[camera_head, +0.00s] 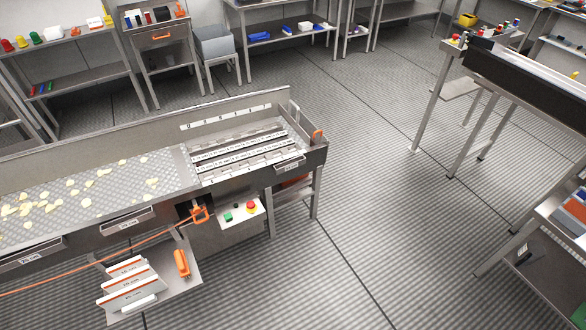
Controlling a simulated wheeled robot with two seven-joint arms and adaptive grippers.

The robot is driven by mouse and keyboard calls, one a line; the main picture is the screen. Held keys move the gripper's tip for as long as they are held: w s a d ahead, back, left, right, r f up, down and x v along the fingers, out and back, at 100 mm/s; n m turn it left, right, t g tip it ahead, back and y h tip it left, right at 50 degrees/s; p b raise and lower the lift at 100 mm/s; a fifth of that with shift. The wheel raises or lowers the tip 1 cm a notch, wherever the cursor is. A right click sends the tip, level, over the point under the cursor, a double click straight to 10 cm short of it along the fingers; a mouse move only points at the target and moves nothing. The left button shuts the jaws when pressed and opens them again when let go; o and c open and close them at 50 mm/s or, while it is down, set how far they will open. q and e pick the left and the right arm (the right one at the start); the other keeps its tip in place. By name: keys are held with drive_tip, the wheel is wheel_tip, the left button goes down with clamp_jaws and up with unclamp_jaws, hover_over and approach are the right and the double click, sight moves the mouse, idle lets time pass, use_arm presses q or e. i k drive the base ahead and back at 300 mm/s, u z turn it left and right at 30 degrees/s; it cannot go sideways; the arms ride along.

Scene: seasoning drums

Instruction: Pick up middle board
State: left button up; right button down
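Several upright white boards with orange-brown stripes and small dark print stand on a small low shelf (188,290) at the lower left. A middle board (131,279) stands between a rear board (125,264) and a front board (133,293); they overlap closely, so their lower parts are partly hidden. The print is too small to read. Neither of my grippers is in view, so nothing is seen touching the boards.
An orange-handled tool (181,263) lies right of the boards. A conveyor (100,176) with yellow pieces and long slats (240,147) stands above the shelf. An orange cable (95,267) runs past the boards. A button box (241,212) is nearby. Floor (370,215) is clear to the right.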

sight(126, 280)
drive_tip(key=u, duration=1)
drive_tip(key=k, duration=0.15)
drive_tip(key=u, duration=0.45)
